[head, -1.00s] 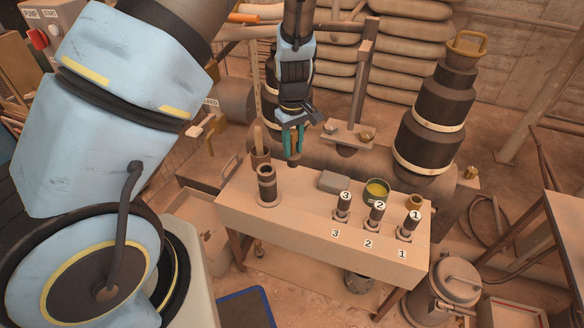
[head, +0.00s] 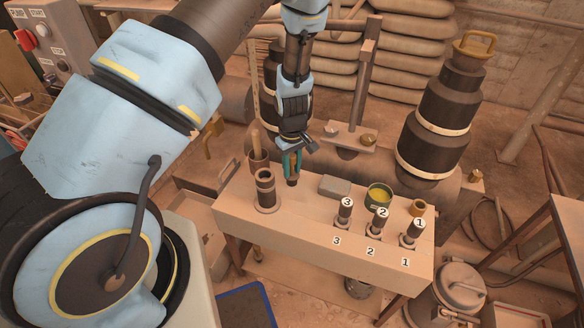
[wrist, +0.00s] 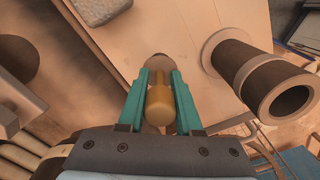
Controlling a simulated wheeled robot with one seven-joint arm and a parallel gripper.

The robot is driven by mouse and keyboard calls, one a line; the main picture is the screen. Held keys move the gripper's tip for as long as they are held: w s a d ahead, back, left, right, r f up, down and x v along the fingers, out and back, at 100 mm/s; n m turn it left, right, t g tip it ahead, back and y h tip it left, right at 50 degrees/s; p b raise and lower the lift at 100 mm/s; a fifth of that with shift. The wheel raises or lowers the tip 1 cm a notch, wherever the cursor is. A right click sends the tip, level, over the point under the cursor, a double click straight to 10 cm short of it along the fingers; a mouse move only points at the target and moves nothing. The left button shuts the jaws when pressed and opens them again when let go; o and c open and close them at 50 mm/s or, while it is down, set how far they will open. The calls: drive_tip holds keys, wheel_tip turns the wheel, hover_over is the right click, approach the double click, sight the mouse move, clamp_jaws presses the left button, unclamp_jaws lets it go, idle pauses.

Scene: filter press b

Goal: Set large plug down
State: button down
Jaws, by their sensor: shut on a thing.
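My gripper (head: 292,174) is over the back left part of the bench (head: 300,230), pointing down. Its teal fingers are shut on the large plug, whose brassy rounded body (wrist: 160,105) shows between them in the wrist view. A dark lower end of the plug (head: 292,183) shows under the fingertips in the head view. It is close above the bench top; I cannot tell whether it touches. A dark upright hollow cylinder on a round flange (head: 266,190) stands just left of the gripper, apart from it. It also shows in the wrist view (wrist: 265,80).
A grey block (head: 335,187) and a green tin with yellow contents (head: 379,194) stand to the right. Three dark numbered pieces, such as number 3 (head: 345,211), stand along the front right. A small brass ring (head: 417,207) is behind number 1. The bench's front left is clear.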

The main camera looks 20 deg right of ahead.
drive_tip(key=shift+f, duration=0.2)
drive_tip(key=c, duration=0.6)
unclamp_jaws()
drive_tip(key=shift+r, duration=0.15)
